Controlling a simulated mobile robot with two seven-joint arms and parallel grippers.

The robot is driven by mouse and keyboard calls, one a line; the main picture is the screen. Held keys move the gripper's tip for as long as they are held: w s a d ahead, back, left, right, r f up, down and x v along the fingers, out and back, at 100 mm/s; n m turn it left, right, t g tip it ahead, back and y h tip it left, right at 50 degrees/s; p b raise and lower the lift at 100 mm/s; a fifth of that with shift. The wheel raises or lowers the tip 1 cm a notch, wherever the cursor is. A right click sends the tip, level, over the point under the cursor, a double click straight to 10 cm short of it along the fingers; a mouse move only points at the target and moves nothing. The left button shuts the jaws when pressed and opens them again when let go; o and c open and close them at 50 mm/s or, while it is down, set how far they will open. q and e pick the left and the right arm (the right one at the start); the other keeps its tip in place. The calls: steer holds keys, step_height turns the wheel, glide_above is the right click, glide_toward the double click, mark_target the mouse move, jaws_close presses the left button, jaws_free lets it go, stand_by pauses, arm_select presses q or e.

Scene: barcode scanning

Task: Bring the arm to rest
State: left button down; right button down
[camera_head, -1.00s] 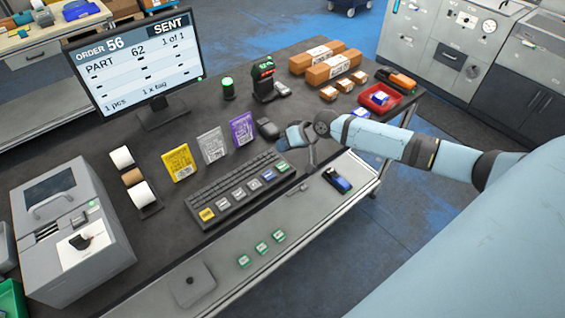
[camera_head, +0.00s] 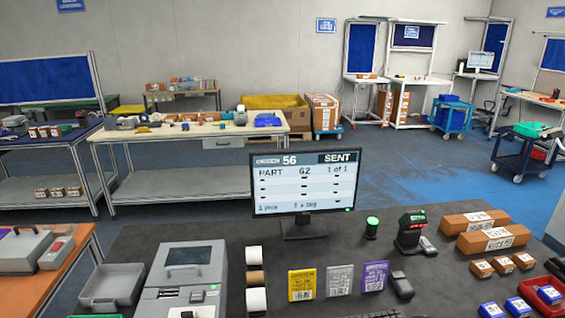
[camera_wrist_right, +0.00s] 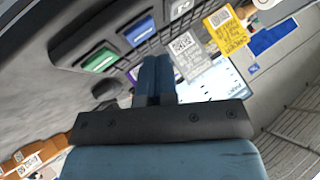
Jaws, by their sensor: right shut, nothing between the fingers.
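My right gripper (camera_wrist_right: 154,64) shows in the right wrist view with its two blue fingers together and nothing between them. Beyond it are the keyboard's coloured keys (camera_wrist_right: 140,33), a grey card (camera_wrist_right: 187,50) and a yellow card (camera_wrist_right: 222,25). I cannot tell the exact gap to them; no contact is visible. Neither of my arms shows in the head view. My left gripper is in neither current view.
On the dark worktable (camera_head: 140,245) stand a monitor (camera_head: 303,182) reading SENT, a grey printer (camera_head: 187,275), a scanner on its stand (camera_head: 411,230), cartons (camera_head: 498,236) and a red tray (camera_head: 550,285). Other benches stand behind across open floor.

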steer(key=s+a+f+n+t, duration=0.2)
steer(key=s+a+f, duration=0.3)
steer(key=s+a, duration=0.55)
steer(key=s+a+t+h, duration=0.1)
steer(key=s+a+h, duration=0.1)
steer(key=s, duration=1.1)
steer(key=shift+s+f+n+t+h, duration=0.2)
steer(key=shift+s+n+t+h, duration=0.15)
steer(key=shift+h, duration=0.25)
steer(key=shift+w, duration=0.1)
